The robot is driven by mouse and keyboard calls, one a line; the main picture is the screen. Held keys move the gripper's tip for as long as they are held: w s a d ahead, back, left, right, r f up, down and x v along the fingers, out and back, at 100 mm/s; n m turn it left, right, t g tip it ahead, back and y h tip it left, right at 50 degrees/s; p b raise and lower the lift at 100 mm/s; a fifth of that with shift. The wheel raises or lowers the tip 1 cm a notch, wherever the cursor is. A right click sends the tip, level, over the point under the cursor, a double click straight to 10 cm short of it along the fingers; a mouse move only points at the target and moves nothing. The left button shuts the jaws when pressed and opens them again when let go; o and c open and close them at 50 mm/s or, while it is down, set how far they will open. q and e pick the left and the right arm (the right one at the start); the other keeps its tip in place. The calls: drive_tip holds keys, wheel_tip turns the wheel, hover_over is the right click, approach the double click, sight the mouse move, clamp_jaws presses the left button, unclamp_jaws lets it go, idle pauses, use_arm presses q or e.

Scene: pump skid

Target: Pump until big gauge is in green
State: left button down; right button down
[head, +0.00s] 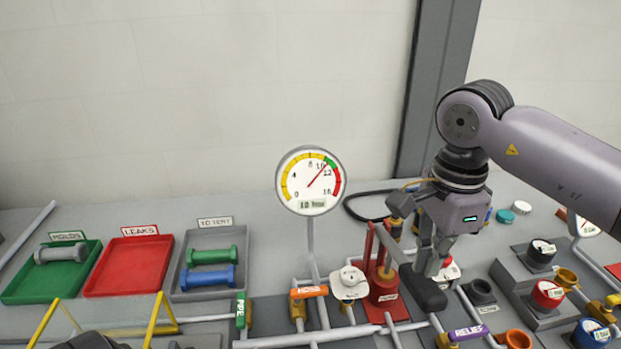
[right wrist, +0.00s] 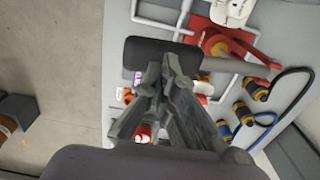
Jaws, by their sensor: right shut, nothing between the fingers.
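The big gauge (head: 310,182) stands upright on a pole, with a white face and a yellow, green and red rim. Its needle points up and right, near the green band between 10 and 12; the small readout below seems to say 10 bar. The red hand pump (head: 382,283) has a lever ending in a black grip (head: 423,296), low over the bench. The grip also shows in the right wrist view (right wrist: 150,55). My right gripper (head: 430,270) is shut and empty, its fingertips at the grip; whether they touch it is unclear. My left gripper is not seen.
Green (head: 85,281), red (head: 130,266) and grey (head: 235,240) trays stand at left. An orange-handled valve (head: 308,292) and white pipes are left of the pump. Several caps, small gauges and a purple relief handle (head: 468,332) crowd the right. The wall behind is bare.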

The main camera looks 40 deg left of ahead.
sight(425, 281)
idle(0.5)
drive_tip(key=shift+s+f+b, duration=0.1)
drive_tip(key=shift+f+b, duration=1.65)
drive_tip(key=shift+f, duration=0.65)
drive_tip(key=shift+r, duration=0.1)
drive_tip(key=shift+r+p, duration=0.25)
drive_tip(key=shift+p, duration=0.1)
drive_tip(key=shift+r+p, duration=1.35)
drive_tip(key=shift+r, duration=0.75)
drive_tip(key=shift+r, duration=0.1)
wheel_tip(425, 281, up, 5)
drive_tip(key=p, duration=0.3)
drive_tip(key=shift+p, duration=0.35)
